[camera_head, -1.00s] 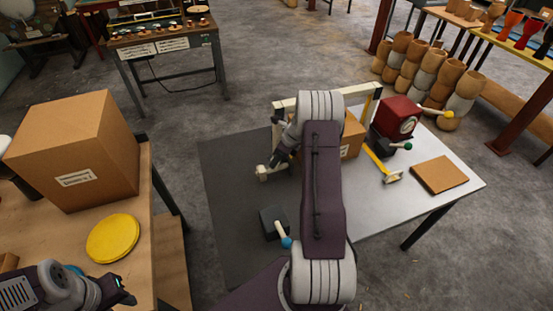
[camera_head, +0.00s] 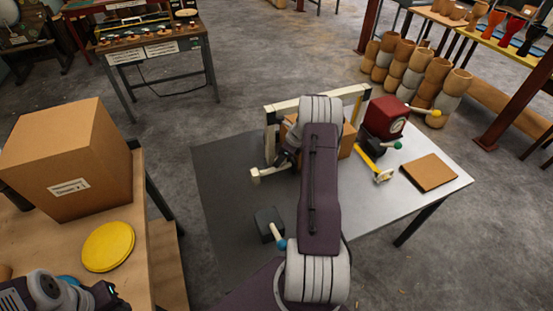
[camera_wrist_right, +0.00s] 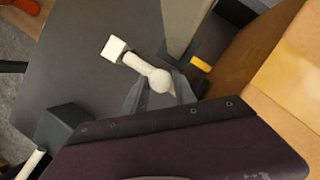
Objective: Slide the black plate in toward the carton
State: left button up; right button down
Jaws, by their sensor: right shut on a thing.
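The brown carton (camera_head: 348,138) stands on the table under a cream frame (camera_head: 270,138), partly hidden by my right arm. In the right wrist view the carton (camera_wrist_right: 240,50) is at the right. A dark piece (camera_wrist_right: 184,57) shows at the foot of the post, by the carton; I cannot tell if it is the black plate. My right gripper (camera_wrist_right: 160,92) is shut around the ball end of a cream handle (camera_wrist_right: 130,60). The handle's square end (camera_head: 255,176) points left in the head view. My left gripper (camera_head: 112,298) is at the lower left edge, its jaws unclear.
A dark block with a blue-tipped lever (camera_head: 268,222) sits on the dark part of the table. A red crank box (camera_head: 384,116), a yellow bar (camera_head: 366,160) and a flat brown board (camera_head: 429,172) are to the right. A larger carton (camera_head: 70,160) stands at the left.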

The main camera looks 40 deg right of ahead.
jog(key=c, duration=1.4)
grip_release()
jog(key=shift+d+r, duration=0.1)
jog(key=shift+d, duration=0.05)
jog(key=shift+c, duration=0.2)
jog(key=o, duration=0.4)
jog(key=shift+d, duration=0.2)
jog(key=shift+s+r, duration=0.1)
jog(key=shift+r, duration=0.05)
jog(key=v, duration=0.8)
jog(key=shift+s+r, duration=0.2)
jog(key=shift+r, duration=0.05)
